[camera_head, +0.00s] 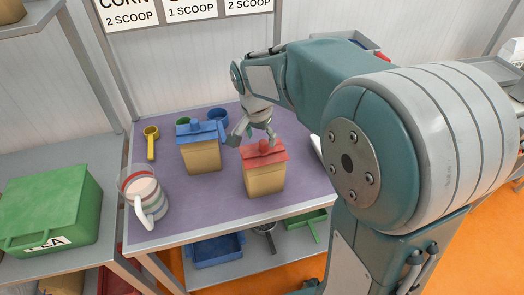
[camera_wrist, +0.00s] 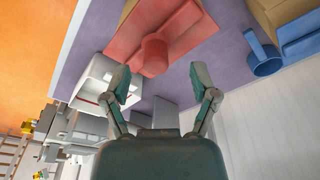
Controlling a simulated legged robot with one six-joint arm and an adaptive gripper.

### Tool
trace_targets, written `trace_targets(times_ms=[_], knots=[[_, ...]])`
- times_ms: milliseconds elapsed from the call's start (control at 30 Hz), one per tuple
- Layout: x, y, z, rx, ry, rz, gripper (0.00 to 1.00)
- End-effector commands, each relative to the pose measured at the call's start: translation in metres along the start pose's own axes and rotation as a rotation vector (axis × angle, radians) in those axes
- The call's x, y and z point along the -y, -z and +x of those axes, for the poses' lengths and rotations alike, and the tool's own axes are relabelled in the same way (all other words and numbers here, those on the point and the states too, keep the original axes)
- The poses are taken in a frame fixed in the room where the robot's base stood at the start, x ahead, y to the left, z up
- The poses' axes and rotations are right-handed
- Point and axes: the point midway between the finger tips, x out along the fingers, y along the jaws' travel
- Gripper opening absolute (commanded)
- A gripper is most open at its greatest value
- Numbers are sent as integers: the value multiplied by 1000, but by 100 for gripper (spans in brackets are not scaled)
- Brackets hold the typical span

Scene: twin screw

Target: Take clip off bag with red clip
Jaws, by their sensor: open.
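The tan bag (camera_head: 265,180) stands upright on the purple table top with the red clip (camera_head: 264,151) across its top. In the wrist view the red clip (camera_wrist: 158,42) shows close ahead, with its round knob (camera_wrist: 153,57) pointing toward the fingers. My gripper (camera_head: 255,134) is just above the red clip, tilted downward. In the wrist view my gripper (camera_wrist: 164,85) has its two fingers spread apart with nothing between them, and the knob sits just beyond the fingertips. I cannot tell whether a finger touches the clip.
A second tan bag (camera_head: 202,156) with a blue clip (camera_head: 197,131) stands close at the left. A yellow scoop (camera_head: 151,140), blue cup (camera_head: 217,115) and striped pitcher (camera_head: 144,193) are on the table. A green box (camera_head: 50,205) sits on the left shelf.

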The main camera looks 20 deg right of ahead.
Motion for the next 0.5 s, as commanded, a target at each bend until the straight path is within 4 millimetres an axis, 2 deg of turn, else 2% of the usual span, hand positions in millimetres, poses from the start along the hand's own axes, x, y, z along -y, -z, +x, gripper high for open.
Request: trace_targets(times_ms=[100,200,467,500], knots=[[-2,3,20,3,-2,1,76],[-3,4,29,3,0,1,76],[-2,3,31,1,1,1,76],[-1,3,31,0,1,1,58]])
